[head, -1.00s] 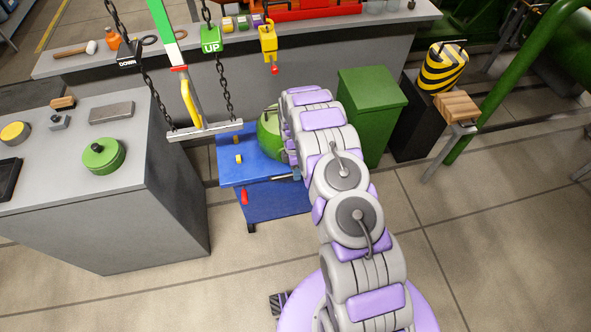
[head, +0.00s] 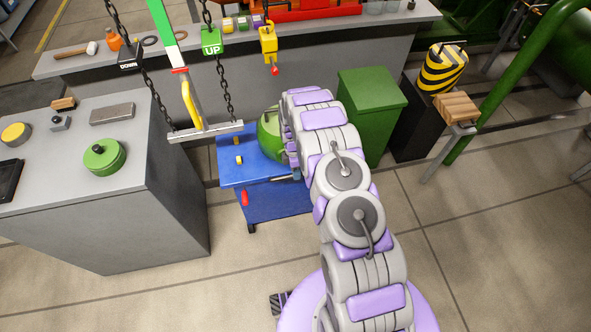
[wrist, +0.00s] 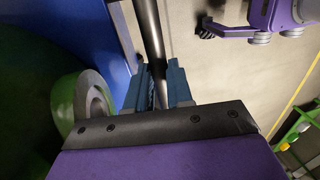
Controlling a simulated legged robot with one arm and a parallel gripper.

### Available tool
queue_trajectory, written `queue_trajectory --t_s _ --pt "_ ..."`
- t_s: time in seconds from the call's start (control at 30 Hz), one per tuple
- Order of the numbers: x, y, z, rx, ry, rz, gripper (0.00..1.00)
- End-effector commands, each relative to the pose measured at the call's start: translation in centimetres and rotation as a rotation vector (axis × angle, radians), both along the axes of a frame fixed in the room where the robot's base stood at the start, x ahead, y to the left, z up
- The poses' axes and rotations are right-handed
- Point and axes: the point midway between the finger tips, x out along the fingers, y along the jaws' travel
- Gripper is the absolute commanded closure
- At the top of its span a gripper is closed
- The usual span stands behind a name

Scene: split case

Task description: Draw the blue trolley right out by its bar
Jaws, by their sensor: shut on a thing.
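The blue trolley (head: 265,203) stands on the floor between the grey cabinet and the green bin in the head view, with a green round object on its top. Its blue side also shows at the upper left of the wrist view (wrist: 85,30). The bar (wrist: 150,30) runs down from the top of the wrist view between my fingers. My gripper (wrist: 160,84) is shut on the bar. My arm hides most of the gripper and part of the trolley in the head view.
The grey cabinet (head: 180,215) stands close on the trolley's left. The green bin (head: 375,115) is behind and to the right. A chain-hung beam (head: 205,132) hangs over the trolley's left rear. The floor (head: 255,285) in front of the trolley is clear apart from my own body.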

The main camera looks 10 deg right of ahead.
Motion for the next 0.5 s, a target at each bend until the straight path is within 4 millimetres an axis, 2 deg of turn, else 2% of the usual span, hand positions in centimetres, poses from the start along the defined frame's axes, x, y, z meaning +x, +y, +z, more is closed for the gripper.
queue_trajectory --t_s 0.03,0.07,0.3,0.33,0.5 --pt "-1.03 -0.08 0.1 0.0 0.019 -0.001 1.0" --pt "-1.19 -0.08 0.05 0.0 0.019 -0.001 1.0" --pt "-1.12 -0.04 -0.17 0.0 0.016 -0.001 1.0" --pt "-1.07 -0.04 -0.17 0.0 0.015 -0.001 0.77" --pt "-0.94 -0.03 -0.15 0.0 0.013 -0.001 0.61"
